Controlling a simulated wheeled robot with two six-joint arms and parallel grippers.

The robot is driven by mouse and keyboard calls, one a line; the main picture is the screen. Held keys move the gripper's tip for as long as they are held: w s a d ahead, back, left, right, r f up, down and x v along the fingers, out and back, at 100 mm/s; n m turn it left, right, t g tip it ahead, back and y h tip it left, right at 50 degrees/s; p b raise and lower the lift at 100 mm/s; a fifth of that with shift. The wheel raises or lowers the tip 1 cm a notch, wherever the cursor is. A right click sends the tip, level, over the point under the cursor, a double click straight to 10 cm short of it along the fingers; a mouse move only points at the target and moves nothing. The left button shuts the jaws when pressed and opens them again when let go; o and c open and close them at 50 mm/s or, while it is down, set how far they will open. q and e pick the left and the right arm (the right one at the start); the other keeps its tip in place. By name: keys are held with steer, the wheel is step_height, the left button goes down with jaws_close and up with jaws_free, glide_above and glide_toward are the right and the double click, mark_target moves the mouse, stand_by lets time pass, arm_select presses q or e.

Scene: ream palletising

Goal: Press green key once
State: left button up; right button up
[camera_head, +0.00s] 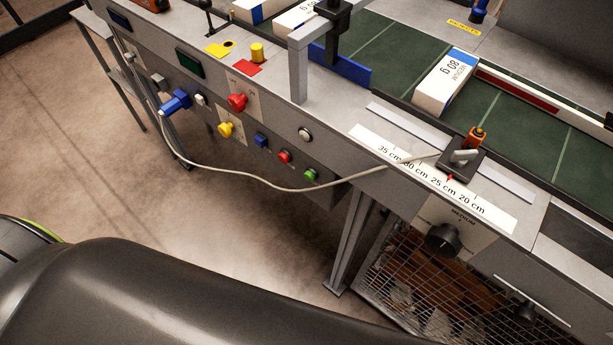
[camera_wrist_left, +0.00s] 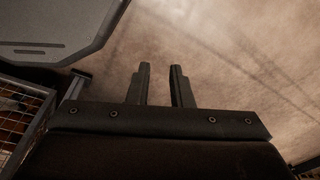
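The green key (camera_head: 310,175) is a small round button on the front panel of the machine, at the right end of a row beside a red key (camera_head: 285,157) and a blue key (camera_head: 261,140). A pale cable hangs just below it. My left gripper (camera_wrist_left: 160,72) shows in the left wrist view with its two fingers apart and nothing between them, over bare floor. The green key is not in that view. Neither gripper shows in the head view; a large dark part of my own body fills the lower left.
A red mushroom knob (camera_head: 237,102), a yellow knob (camera_head: 225,129) and a blue plug (camera_head: 175,102) stick out of the panel. A black dial (camera_head: 442,240) sits further right. A ream (camera_head: 446,82) lies on the green belt. A wire cage (camera_head: 440,295) stands below; floor in front is clear.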

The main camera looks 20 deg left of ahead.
arm_select(q)
jaws_close()
stand_by(1.3)
